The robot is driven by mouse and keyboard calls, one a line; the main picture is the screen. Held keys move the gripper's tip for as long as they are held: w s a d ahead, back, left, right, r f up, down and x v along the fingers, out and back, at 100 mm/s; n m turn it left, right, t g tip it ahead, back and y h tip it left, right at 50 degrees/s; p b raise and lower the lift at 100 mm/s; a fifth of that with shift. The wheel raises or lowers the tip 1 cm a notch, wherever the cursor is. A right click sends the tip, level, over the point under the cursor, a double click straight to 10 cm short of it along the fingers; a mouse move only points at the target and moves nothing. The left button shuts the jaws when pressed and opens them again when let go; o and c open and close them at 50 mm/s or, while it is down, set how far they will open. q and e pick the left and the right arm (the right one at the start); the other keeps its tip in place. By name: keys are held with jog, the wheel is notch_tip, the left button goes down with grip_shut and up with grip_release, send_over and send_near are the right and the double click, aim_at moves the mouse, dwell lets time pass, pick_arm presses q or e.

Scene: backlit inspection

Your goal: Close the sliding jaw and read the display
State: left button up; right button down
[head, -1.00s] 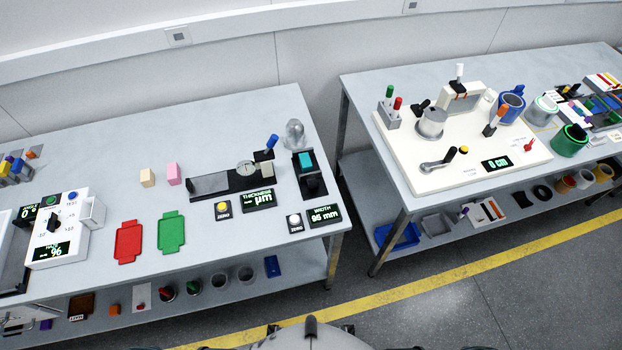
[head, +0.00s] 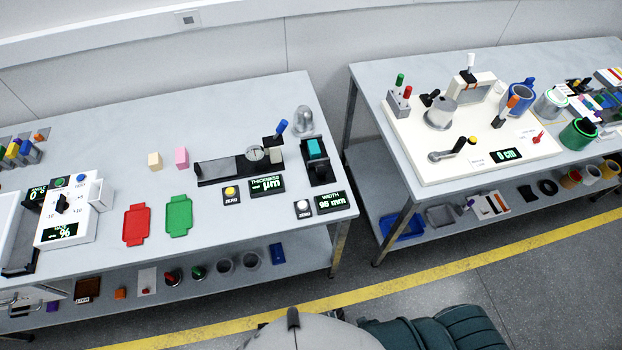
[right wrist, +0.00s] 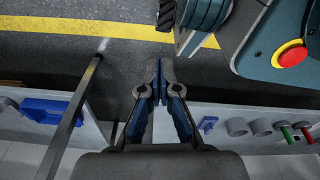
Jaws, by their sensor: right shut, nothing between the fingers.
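In the head view, the width gauge (head: 320,173) stands at the right end of the left table, a black fixture with a teal block (head: 316,149) on it. Whether its jaw touches anything is too small to tell. Its display (head: 331,203) reads WIDTH 95 mm, with a white ZERO button (head: 303,207) beside it. In the right wrist view my right gripper (right wrist: 158,75) is shut and empty, over the floor and well apart from the gauge. My left gripper is not in view.
A thickness gauge (head: 222,171) with a dial and its display (head: 267,186) stand left of the width gauge. Red (head: 137,225) and green (head: 179,215) trays lie further left. A clear knob-shaped object (head: 303,119) stands behind. A gap separates the second table (head: 365,85).

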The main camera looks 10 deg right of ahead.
aim_at(323, 172)
jog(key=w+a+r+n+t+b, duration=0.15)
jog(key=w+r+n+t, duration=0.25)
jog(key=w+r+n, duration=0.95)
jog(key=w+a+r+n+t, duration=0.3)
jog(key=w+r+n+t, duration=0.35)
jog(key=r, duration=1.25)
jog(key=w+a+r+n+t+b, duration=0.1)
jog(key=w+a+r+n+t, duration=0.15)
jog(key=w+r+n, duration=1)
jog(key=shift+n+y, duration=0.4)
jog(key=shift+n, duration=0.45)
jog(key=w, duration=0.5)
jog(key=w+b, duration=0.1)
jog(key=w, duration=0.4)
jog(key=shift+d+r, duration=0.1)
jog(key=shift+r, duration=0.1)
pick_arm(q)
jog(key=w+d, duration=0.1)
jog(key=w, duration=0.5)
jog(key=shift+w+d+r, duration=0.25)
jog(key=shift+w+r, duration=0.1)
pick_arm(e)
jog(key=shift+w, duration=0.35)
